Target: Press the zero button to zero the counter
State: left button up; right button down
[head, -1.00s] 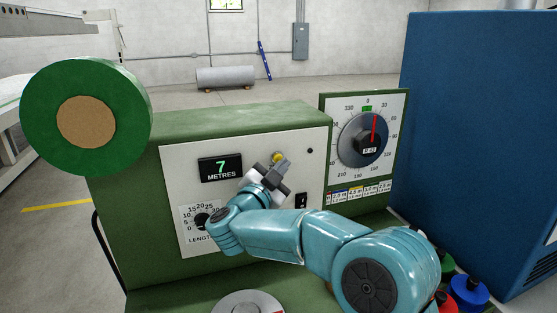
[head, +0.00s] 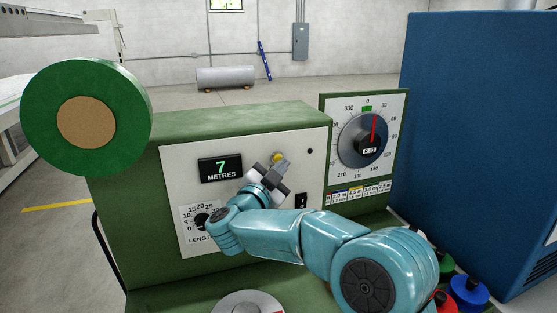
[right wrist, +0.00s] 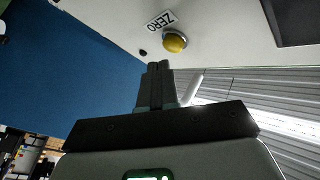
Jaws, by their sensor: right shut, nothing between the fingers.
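The yellow zero button (head: 277,157) sits in a metal ring on the white panel (head: 240,150) of the green machine. In the right wrist view the button (right wrist: 174,42) is beside a label reading ZERO (right wrist: 161,20). The counter (head: 220,168) shows 7 METRES. My right gripper (head: 282,163) is shut and empty, in front of the panel at the button and partly covering it in the head view. In the right wrist view its fingertips (right wrist: 158,66) are just short of the button in the picture, with a small gap showing. My left gripper is not in view.
A length dial (head: 202,221) is at the panel's lower left, partly behind my arm. A black switch (head: 301,201) is right of the gripper. A round angle dial (head: 363,138) stands further right, before a blue cabinet (head: 480,130). A green roll (head: 130,110) is at left.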

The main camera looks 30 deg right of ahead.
jog(key=shift+w+d, duration=0.1)
jog(key=shift+w, duration=0.25)
jog(key=shift+w+d+p, duration=0.1)
jog(key=shift+w+p, duration=0.3)
jog(key=shift+w, duration=0.05)
dwell(0.6)
dwell(0.4)
jog(key=shift+s+a+b, duration=0.2)
jog(key=shift+s+b, duration=0.55)
jog(key=shift+s, duration=0.15)
